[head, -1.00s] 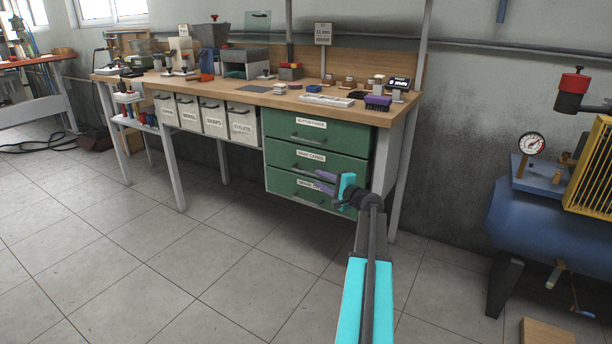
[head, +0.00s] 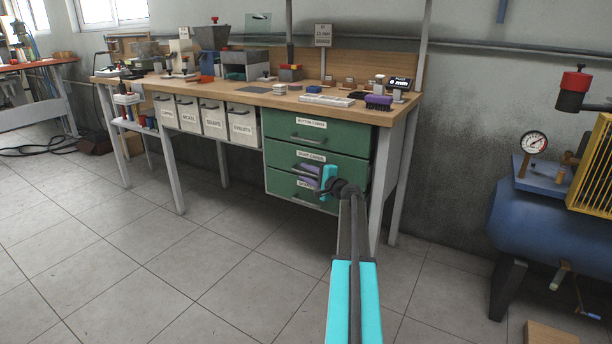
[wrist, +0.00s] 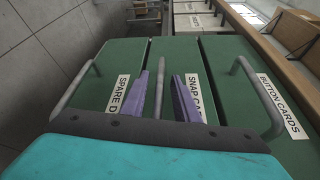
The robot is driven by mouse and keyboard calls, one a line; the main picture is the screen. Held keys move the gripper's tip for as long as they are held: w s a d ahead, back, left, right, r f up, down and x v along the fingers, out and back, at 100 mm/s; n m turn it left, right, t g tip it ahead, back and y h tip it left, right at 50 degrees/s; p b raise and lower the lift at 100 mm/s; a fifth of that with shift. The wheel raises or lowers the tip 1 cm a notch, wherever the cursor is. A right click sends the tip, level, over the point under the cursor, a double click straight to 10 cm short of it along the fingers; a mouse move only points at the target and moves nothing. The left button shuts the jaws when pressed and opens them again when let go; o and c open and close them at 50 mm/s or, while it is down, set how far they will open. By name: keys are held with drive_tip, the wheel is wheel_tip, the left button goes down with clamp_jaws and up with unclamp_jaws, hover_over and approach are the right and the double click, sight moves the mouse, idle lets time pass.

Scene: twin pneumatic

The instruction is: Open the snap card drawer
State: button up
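The snap card drawer (head: 281,159) is the middle of three green drawers under the bench. It looks shut. Its label (head: 310,156) is partly covered by a finger in the wrist view (wrist: 195,92). My gripper (head: 309,175) is at the drawer front, with its purple fingers apart. In the wrist view my gripper (wrist: 170,92) has the grey bar handle (wrist: 160,62) of the snap card drawer between its fingers, nearer the left finger. A gap shows on the right finger's side.
The button card drawer (head: 345,140) is above and the spare drawer (head: 279,182) below, both shut with bar handles. White bins (head: 242,123) stand to the left. A bench leg (head: 403,180) and a blue compressor (head: 505,215) are to the right. The floor in front is clear.

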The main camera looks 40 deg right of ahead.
drive_tip(key=shift+c, duration=0.4)
clamp_jaws()
drive_tip(key=shift+a, duration=0.2)
